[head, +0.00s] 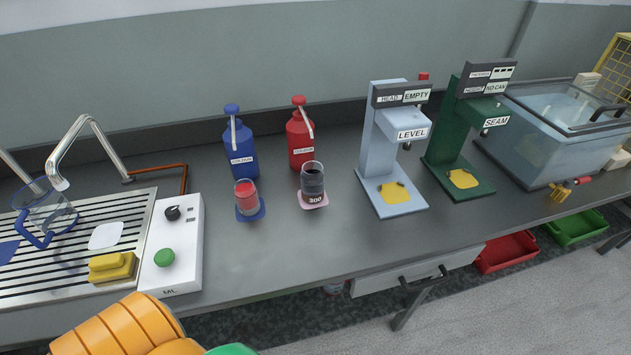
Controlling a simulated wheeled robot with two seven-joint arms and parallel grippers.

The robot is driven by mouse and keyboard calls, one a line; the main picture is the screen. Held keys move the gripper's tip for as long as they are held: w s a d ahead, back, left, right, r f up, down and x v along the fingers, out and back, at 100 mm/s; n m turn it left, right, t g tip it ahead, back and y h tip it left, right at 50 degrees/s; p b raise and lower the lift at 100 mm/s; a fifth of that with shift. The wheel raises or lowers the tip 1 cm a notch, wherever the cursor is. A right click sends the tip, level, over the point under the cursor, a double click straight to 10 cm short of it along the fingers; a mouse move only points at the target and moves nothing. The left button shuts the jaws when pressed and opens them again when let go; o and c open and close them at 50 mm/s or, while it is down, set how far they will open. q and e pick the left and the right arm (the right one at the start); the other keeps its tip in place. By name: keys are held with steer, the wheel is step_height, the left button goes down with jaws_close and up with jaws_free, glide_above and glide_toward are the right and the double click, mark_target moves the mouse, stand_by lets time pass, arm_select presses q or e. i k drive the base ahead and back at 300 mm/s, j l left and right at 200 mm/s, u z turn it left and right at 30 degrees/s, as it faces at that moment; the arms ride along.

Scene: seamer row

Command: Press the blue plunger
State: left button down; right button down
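The blue plunger (232,109) is the knob on top of a blue pump bottle (240,146), which stands upright near the back of the counter. A pale spout hangs from its front. Below it, a clear cup with red contents (246,196) stands on a blue coaster (250,215). Nothing touches the plunger. Neither of my grippers shows; only an orange arm part with a bit of green is at the bottom left edge.
A red pump bottle (299,142) stands to the right, with a dark-filled cup (312,181) before it. A white control box (173,243) with a green button is front left. Light blue (393,150) and green (461,135) machines stand right. Counter front is clear.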

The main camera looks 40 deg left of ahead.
mark_target(231, 109)
steer(key=u, duration=1.65)
